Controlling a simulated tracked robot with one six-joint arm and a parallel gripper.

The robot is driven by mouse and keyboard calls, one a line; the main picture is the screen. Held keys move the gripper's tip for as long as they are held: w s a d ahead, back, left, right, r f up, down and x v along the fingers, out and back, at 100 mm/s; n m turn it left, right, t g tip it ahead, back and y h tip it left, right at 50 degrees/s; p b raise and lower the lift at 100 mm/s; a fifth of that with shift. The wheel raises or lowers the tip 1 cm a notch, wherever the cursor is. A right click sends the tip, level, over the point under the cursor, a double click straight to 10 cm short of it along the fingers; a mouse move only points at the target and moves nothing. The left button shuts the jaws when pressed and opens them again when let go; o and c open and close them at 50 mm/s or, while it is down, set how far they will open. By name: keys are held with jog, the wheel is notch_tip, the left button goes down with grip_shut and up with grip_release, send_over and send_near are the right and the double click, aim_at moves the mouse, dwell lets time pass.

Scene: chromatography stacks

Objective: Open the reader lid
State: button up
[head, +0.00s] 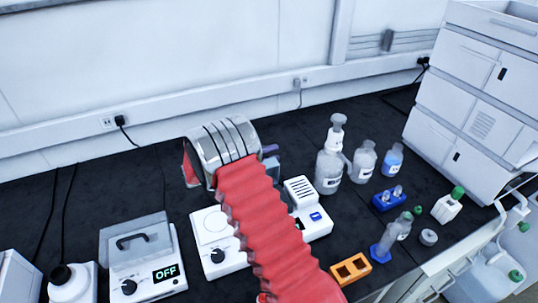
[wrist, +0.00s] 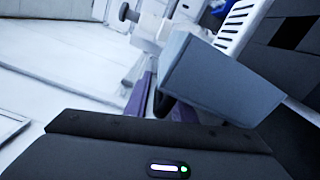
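The reader (head: 318,219) is a white device with a slotted vent and a small blue display, partly hidden behind my red arm in the head view. A grey-blue lid (head: 272,167) shows just beside the gripper end of my arm. In the wrist view the lid (wrist: 225,85) is large and close, with a dark handle (wrist: 163,103) at its near edge. My gripper (wrist: 160,100) has purple fingers around or beside this handle. The lid hides part of the fingers, so I cannot tell whether they grip. How far the lid is raised is unclear.
Left of the reader stand a white dial device (head: 216,257) and a lidded device (head: 148,273) reading OFF. Bottles (head: 331,165), a blue rack (head: 388,199) and an orange rack (head: 351,269) are to the right. A white instrument stack (head: 465,110) stands at far right.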

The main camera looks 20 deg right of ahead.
jog(key=shift+o, duration=0.4)
jog(key=shift+a, duration=0.1)
jog(key=a, duration=1.3)
jog(key=shift+a, duration=0.35)
jog(key=shift+w, duration=0.15)
